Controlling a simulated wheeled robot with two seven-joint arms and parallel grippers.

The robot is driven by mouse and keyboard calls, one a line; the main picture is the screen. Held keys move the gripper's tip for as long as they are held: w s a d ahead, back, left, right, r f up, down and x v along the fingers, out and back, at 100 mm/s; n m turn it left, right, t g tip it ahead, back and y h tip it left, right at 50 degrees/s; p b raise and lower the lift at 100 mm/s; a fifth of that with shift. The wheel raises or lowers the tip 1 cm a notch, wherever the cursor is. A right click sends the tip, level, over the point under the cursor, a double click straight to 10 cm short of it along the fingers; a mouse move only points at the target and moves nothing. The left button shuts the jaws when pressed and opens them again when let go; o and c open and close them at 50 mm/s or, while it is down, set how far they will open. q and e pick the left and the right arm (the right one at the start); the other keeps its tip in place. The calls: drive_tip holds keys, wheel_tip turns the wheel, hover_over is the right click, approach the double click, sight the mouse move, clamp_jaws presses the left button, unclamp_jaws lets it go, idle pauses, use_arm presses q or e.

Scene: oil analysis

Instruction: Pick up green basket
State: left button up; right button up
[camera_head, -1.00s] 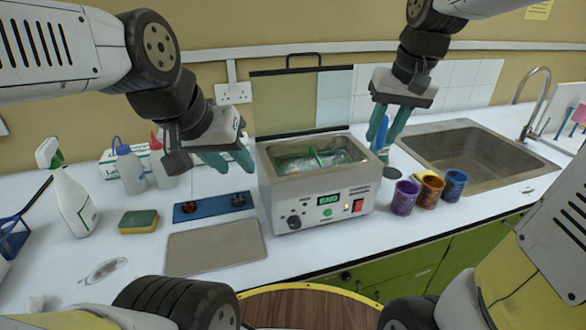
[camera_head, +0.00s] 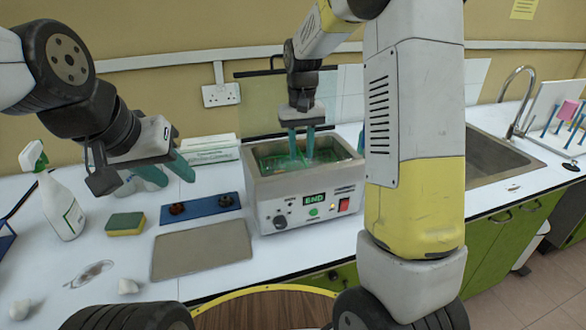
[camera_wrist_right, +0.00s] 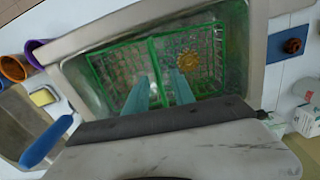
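The green basket (camera_head: 272,160) sits inside the metal bath of the heated cleaner (camera_head: 300,195), whose display reads END. The right wrist view shows its green wire mesh (camera_wrist_right: 120,68), a raised middle bar and an orange-brown gear-like part inside. My right gripper (camera_head: 302,156) points down into the bath over the basket's middle. In the right wrist view its teal fingers (camera_wrist_right: 167,85) are apart, close to the middle bar; I cannot tell whether they touch it. My left gripper (camera_head: 166,172) is open and empty, above the counter left of the bath.
A blue tray (camera_head: 202,209) with dark parts and a grey mat (camera_head: 202,250) lie left of the bath. A sponge (camera_head: 126,224) and spray bottle (camera_head: 62,205) are further left. The sink (camera_head: 497,160) is at right. My right arm hides the counter between bath and sink.

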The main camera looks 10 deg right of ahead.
wheel_tip(320, 180, down, 2)
clamp_jaws()
idle(1.6)
